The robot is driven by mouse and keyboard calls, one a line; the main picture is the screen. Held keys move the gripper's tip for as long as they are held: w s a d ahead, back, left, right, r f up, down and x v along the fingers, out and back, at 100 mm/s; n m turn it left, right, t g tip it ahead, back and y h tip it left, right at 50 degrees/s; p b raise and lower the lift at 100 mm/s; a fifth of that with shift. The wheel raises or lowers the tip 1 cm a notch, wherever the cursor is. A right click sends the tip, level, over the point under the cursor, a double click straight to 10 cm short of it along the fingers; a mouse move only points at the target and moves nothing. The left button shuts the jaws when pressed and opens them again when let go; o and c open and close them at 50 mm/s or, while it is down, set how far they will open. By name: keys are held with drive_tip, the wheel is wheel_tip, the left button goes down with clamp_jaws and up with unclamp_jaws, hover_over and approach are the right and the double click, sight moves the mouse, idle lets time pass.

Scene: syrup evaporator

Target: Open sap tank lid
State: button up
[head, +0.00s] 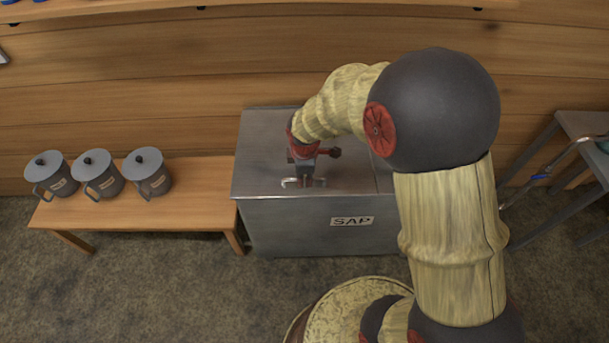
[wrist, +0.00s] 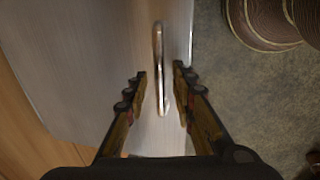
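The sap tank (head: 290,230) is a grey metal box with a "SAP" label (head: 352,221) on its front. Its lid (head: 258,150) lies flat on top. A metal bar handle (head: 290,183) sits near the lid's front edge, and it also shows in the wrist view (wrist: 158,62). My gripper (head: 305,178) points down over the handle. In the wrist view my gripper (wrist: 160,72) is open, with one finger on each side of the handle's line and gaps on both sides. My arm hides part of the tank's right side.
A wooden bench (head: 200,205) with several lidded grey mugs (head: 97,173) stands left of the tank. A metal stand (head: 585,125) is at the right. A plank wall (head: 150,90) runs behind. The floor in front of the bench is clear.

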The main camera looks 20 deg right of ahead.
clamp_jaws()
idle(0.7)
